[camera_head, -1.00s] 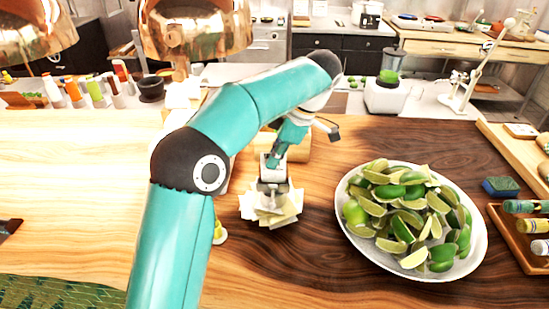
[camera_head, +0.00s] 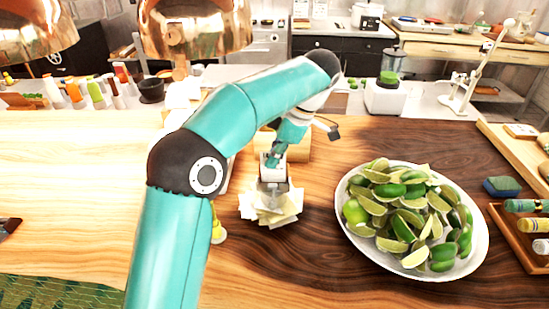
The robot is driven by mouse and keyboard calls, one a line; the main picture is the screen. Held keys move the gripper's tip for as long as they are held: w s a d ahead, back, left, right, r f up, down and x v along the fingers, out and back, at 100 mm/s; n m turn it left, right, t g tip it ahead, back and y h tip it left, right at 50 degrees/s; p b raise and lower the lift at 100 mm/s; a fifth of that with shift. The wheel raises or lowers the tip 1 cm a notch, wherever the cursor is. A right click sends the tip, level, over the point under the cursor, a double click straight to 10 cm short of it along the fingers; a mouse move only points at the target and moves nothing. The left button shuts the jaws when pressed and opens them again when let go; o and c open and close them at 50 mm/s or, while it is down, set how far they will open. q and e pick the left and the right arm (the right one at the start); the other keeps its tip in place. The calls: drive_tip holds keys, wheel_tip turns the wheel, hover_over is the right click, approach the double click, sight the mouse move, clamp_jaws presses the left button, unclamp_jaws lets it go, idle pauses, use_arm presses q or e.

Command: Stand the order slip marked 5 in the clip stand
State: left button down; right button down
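Several pale cream slips (camera_head: 284,209) lie in a loose, fanned pile on the wooden counter, left of the lime platter. I cannot read a 5 or any other mark on them. My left gripper (camera_head: 272,187) points down right over the pile, at or just above the slips. Its fingertips are too small and too covered to show whether they are apart or hold a slip. I cannot make out a clip stand; my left arm covers part of the counter. My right gripper is not in view.
A white oval platter (camera_head: 353,232) heaped with limes stands right of the pile. A blue-green sponge (camera_head: 501,187) and a wooden tray (camera_head: 507,232) with tubes are further right. A yellow object (camera_head: 218,235) shows beside my arm. Copper lamps (camera_head: 195,30) hang above. The counter at left is mostly clear.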

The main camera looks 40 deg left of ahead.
use_arm(q)
drive_tip(key=shift+s+d+f+g, duration=0.1)
drive_tip(key=shift+s+f+g, duration=0.05)
drive_tip(key=shift+f, duration=0.4)
drive_tip(key=shift+s+d+f+g, duration=0.1)
drive_tip(key=shift+f+g, duration=0.05)
drive_tip(key=shift+f, duration=0.4)
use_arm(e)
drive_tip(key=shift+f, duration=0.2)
use_arm(q)
drive_tip(key=c, duration=1.2)
unclamp_jaws()
drive_tip(key=shift+s+r, duration=0.1)
drive_tip(key=shift+s, duration=0.05)
drive_tip(key=shift+c, duration=0.2)
drive_tip(key=shift+w+a+f, duration=0.3)
drive_tip(key=shift+w+a, duration=0.1)
drive_tip(key=shift+w, duration=0.1)
drive_tip(key=shift+s+d+r, duration=0.15)
drive_tip(key=shift+d+r, duration=0.2)
drive_tip(key=shift+d, duration=0.05)
drive_tip(key=shift+a, duration=0.2)
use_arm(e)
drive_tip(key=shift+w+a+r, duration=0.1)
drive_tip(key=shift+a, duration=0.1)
use_arm(q)
drive_tip(key=shift+o, duration=0.2)
drive_tip(key=shift+r, duration=0.1)
drive_tip(key=o, duration=0.6)
drive_tip(key=shift+c, duration=0.2)
